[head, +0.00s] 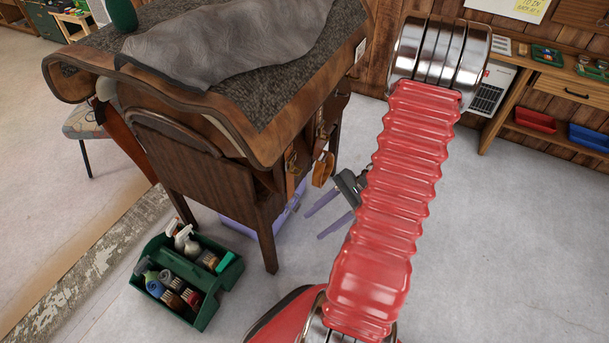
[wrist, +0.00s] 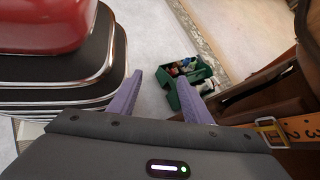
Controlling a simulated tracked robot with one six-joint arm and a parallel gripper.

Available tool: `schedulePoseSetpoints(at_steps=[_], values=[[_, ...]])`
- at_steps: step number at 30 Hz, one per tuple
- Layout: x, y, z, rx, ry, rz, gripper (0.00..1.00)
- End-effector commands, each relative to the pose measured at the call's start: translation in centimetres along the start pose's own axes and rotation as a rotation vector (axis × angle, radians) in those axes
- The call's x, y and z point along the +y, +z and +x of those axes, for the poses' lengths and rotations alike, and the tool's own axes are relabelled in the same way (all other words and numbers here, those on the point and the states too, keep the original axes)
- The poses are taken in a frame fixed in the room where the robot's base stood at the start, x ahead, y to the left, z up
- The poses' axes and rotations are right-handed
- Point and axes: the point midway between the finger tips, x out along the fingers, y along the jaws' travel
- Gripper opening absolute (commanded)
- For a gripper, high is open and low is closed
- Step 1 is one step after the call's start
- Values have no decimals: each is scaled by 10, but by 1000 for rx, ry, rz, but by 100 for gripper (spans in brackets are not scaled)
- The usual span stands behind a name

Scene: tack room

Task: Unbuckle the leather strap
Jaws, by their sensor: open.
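Tan leather straps hang from the side of the dark wooden stand with the saddle-like leather cover. One leather strap (head: 322,168) forms a loop near my gripper; another hangs just left of it. In the wrist view an orange-tan strap (wrist: 301,129) with printed numerals runs in from the right edge, with a brass-coloured buckle (wrist: 270,133) on it. My gripper (head: 313,226) has two purple fingers, open and apart with nothing between them. It is right of and a little below the straps. In the wrist view the gripper (wrist: 149,72) has the buckle to its right, beside its body.
A green caddy (head: 205,312) with bottles and brushes stands on the floor below left. The wooden stand (head: 262,232) with a grey cloth (head: 230,45) on top is close on the left. A bench (head: 562,88) is at the far right.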

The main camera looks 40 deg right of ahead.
Motion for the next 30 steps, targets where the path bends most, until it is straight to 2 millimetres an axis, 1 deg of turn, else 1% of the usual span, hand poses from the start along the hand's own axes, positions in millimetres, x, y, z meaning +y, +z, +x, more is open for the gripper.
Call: schedulePoseSetpoints(at_steps=[1, 8, 12, 16, 20, 21, 23, 27, 30], values=[[2, -9, 2, -31, -40, 46, 45], [-3, -44, 2, -165, -237, 226, 45], [-9, -68, -1, -248, -374, 330, 45], [-18, -93, -8, -326, -514, 417, 45], [-31, -117, -23, -404, -671, 487, 45], [-36, -124, -30, -428, -721, 502, 45], [-44, -132, -41, -456, -784, 516, 45], [-59, -138, -63, -501, -879, 519, 45], [-64, -136, -71, -520, -905, 516, 45]])
